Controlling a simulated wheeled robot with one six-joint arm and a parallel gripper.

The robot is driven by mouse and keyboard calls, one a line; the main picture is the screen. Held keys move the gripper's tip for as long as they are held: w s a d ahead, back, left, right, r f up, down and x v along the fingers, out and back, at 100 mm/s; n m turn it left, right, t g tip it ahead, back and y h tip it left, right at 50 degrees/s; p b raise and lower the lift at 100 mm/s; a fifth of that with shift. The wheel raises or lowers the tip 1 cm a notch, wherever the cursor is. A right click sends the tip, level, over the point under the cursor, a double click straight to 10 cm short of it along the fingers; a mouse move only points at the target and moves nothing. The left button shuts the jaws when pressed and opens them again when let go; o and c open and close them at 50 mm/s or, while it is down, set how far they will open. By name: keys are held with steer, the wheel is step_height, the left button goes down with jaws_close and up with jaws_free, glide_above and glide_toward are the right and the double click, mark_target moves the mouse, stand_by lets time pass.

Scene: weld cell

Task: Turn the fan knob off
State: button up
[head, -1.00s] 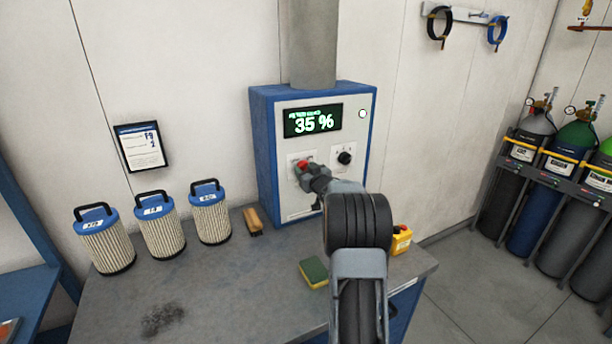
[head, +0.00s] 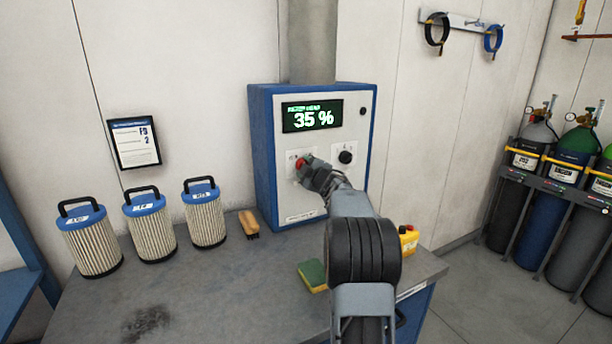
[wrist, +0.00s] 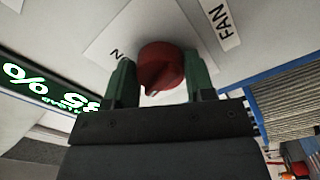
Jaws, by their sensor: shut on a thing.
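The red fan knob (head: 304,161) is on the front of the blue and white extractor cabinet (head: 262,160). In the wrist view the knob (wrist: 161,68) sits between the green fingers of my gripper (wrist: 160,78), beside a "FAN" label. My gripper (head: 309,169) is shut on it. Another label near the knob is partly hidden. The display (head: 312,115) reads 35 %. The small lamp (head: 362,111) at the panel's upper right is dark. My gripper partly covers the knob in the head view.
A black knob (head: 346,157) is close right of the red one. Several filter cartridges (head: 150,235), a brush (head: 249,224) and a sponge (head: 313,275) stand or lie on the bench (head: 220,300). A yellow box (head: 409,240) is right of my arm.

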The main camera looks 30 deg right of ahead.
steer(key=n+b, duration=0.2)
steer(key=n, duration=0.3)
steer(key=shift+b, duration=0.4)
steer(key=shift+n, duration=0.4)
steer(key=o, duration=0.9)
steer(key=s, duration=0.4)
steer(key=s+a+b, duration=0.1)
steer(key=s, duration=0.4)
steer(key=s+a+b, duration=0.1)
steer(key=s, duration=0.3)
steer(key=shift+s, duration=0.35)
